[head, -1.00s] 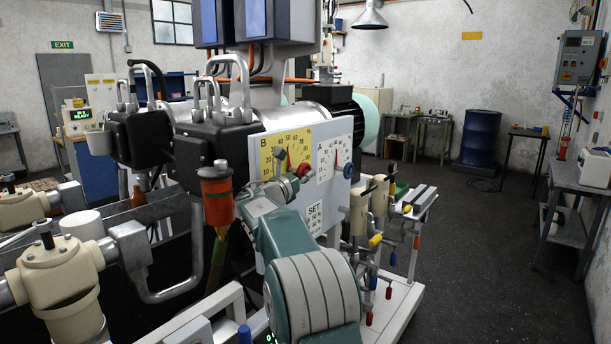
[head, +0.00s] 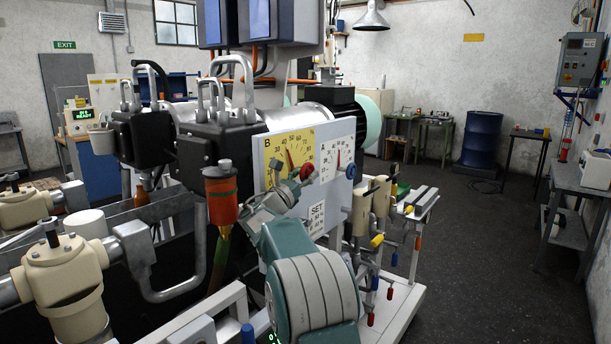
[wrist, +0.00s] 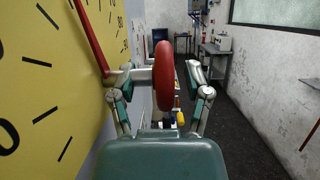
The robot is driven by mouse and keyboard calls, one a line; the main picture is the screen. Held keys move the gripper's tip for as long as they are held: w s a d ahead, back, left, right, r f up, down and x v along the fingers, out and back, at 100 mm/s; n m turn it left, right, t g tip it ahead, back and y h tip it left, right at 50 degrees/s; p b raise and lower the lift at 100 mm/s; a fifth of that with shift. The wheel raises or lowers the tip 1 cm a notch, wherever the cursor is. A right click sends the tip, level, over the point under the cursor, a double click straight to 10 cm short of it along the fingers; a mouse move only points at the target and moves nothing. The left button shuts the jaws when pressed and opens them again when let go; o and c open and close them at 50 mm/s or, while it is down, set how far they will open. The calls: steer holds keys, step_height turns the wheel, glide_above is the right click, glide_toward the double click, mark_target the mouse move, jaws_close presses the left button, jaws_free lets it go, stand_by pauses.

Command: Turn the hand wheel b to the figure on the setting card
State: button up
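Hand wheel b (head: 307,171) is the red wheel at the lower right of the yellow B dial (head: 274,152). In the wrist view the wheel (wrist: 163,78) stands edge-on between the two fingers of my gripper (wrist: 158,74). The fingers are spread, with a visible gap to the wheel on the right; the left finger is beside the wheel's shaft. The B dial's red pointer (head: 290,158) points up, slightly left, near the middle of the scale. The setting card (head: 317,217), marked SET, hangs below the dials; its figures are too small to read surely.
The white A dial (head: 338,158) and its blue knob (head: 351,171) are just right of the red wheel. Cream valves with coloured handles (head: 376,241) stand further right. An orange-red cup (head: 221,198) is left of my gripper.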

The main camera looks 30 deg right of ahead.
steer(key=shift+f, duration=0.1)
steer(key=shift+s+a+f, duration=0.15)
steer(key=shift+s+a, duration=0.05)
steer(key=shift+a, duration=0.05)
steer(key=v, duration=1.1)
steer(key=shift+w+a, duration=0.1)
steer(key=s+a+f+m+g+y, duration=0.1)
steer(key=s+f+m+g+y, duration=0.1)
steer(key=s+m+y, duration=0.6)
steer(key=s+a+f+m+g+y, duration=0.1)
steer(key=s+a+f+m+g, duration=0.15)
steer(key=s, duration=0.95)
steer(key=s+a+f+m+t+y, duration=0.1)
steer(key=s+a+f+m+y, duration=0.3)
steer(key=s+a, duration=0.4)
steer(key=s+a+f+m+t+y, duration=0.2)
steer(key=s+a+f+m+y, duration=0.2)
steer(key=s+a+m+y, duration=0.3)
steer(key=shift+s+a+f+y, duration=0.25)
steer(key=shift+s+a+y, duration=0.15)
steer(key=shift+s+a, duration=0.65)
